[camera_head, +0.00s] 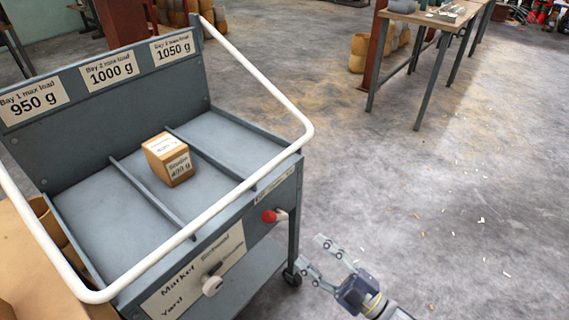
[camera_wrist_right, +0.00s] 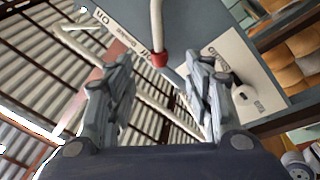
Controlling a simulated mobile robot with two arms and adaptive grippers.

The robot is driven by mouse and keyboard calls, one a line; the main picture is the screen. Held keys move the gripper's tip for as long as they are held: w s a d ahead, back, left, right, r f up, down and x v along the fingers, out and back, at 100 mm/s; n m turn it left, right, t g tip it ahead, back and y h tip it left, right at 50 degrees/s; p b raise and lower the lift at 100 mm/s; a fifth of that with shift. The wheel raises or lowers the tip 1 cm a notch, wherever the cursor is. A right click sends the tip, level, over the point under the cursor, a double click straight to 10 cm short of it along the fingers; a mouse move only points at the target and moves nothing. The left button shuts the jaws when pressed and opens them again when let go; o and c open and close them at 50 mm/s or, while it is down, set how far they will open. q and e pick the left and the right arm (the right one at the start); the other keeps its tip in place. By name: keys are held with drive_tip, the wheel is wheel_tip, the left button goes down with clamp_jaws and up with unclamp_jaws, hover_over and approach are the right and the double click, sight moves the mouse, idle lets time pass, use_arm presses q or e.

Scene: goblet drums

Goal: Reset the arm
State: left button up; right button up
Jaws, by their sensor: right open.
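My right gripper (camera_head: 318,256) is at the lower right of the head view, beside the front of a grey cart (camera_head: 80,205). Its two fingers are apart with nothing between them. In the right wrist view the open fingers (camera_wrist_right: 160,90) point toward the cart's front panel, where a lever with a red part (camera_wrist_right: 159,58) shows between and beyond them. The same red knob (camera_head: 269,216) shows in the head view, close to the gripper but apart from it. My left gripper is not in view.
A white rail (camera_head: 265,80) surrounds the cart top. A white knob (camera_head: 212,285) is on its front. A workbench (camera_head: 430,20) stands at the back right.

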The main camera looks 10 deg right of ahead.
wheel_tip(320, 180, down, 14)
drive_tip(key=w+d+m+g+h, duration=0.15)
drive_tip(key=m+g+h, duration=0.25)
drive_tip(key=m+h, duration=0.45)
drive_tip(key=s+d+f+m+g+h, duration=0.2)
drive_tip(key=s+f+m+g+h, duration=0.15)
drive_tip(key=s+f, duration=0.3)
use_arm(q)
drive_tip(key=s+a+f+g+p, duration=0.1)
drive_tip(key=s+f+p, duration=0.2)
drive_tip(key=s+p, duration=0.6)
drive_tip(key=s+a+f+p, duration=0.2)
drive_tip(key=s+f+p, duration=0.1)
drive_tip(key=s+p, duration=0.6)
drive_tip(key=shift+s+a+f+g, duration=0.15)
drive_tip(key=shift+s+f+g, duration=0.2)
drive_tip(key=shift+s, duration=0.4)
use_arm(e)
drive_tip(key=s+d+f+m+g, duration=0.1)
drive_tip(key=s+f+g, duration=0.1)
drive_tip(key=s, duration=0.8)
drive_tip(key=s+d+f+g, duration=0.1)
drive_tip(key=s+f+g, duration=0.2)
drive_tip(key=s, duration=0.7)
drive_tip(key=s+d+f+m+g+h, duration=0.1)
drive_tip(key=s+f+g, duration=0.2)
drive_tip(key=s, duration=0.7)
wheel_tip(320, 180, down, 3)
drive_tip(key=shift+s+d+r+m, duration=0.15)
drive_tip(key=shift+s+d+m, duration=0.15)
